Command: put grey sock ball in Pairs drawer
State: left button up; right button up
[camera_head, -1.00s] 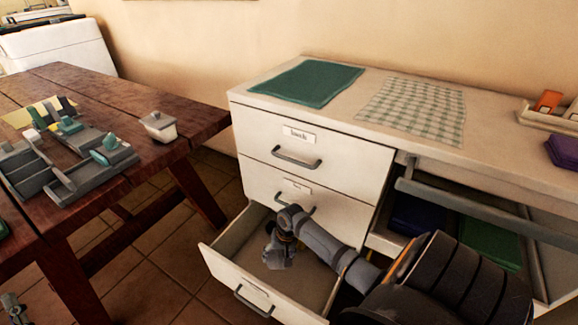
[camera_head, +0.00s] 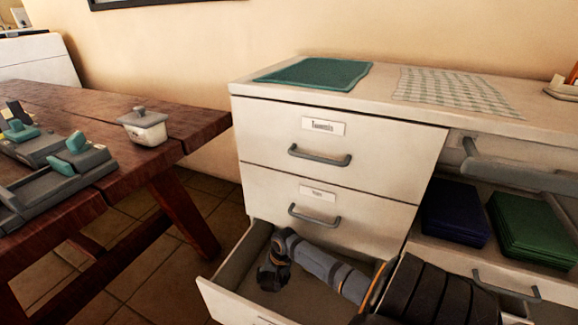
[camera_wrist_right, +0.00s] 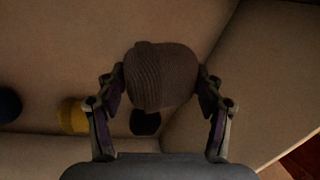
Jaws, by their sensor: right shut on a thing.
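My right gripper (camera_head: 272,276) reaches down into the open bottom drawer (camera_head: 222,304) of the white cabinet. In the right wrist view its fingers are shut on the grey sock ball (camera_wrist_right: 160,72), a ribbed, brownish-grey ball. It is held over or at the drawer floor; I cannot tell whether it touches. In the head view the sock ball cannot be made out at the gripper. The open drawer's label is not in view. My left gripper is not in view.
The wrist view shows a yellow ball (camera_wrist_right: 73,115), a dark blue ball (camera_wrist_right: 9,104) and a black ball (camera_wrist_right: 145,123) in the drawer. Two closed drawers sit above, with handles (camera_head: 320,157) (camera_head: 314,217). Blue cloths (camera_head: 455,212) and green cloths (camera_head: 530,228) lie right. A wooden table (camera_head: 190,130) stands left.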

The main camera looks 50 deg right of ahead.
jog(key=b, duration=0.3)
send_over(271, 298)
jog(key=f, duration=0.6)
jog(key=shift+s+d, duration=0.3)
jog(key=shift+r, duration=0.1)
jog(key=b+x, duration=0.3)
jog(key=shift+s+d+f, duration=0.2)
jog(key=shift+s+f, duration=0.05)
jog(key=shift+s, duration=0.05)
jog(key=shift+f, duration=0.25)
jog(key=shift+r, duration=0.2)
jog(key=o, duration=1.1)
jog(key=shift+f, duration=0.1)
jog(key=shift+o, duration=0.2)
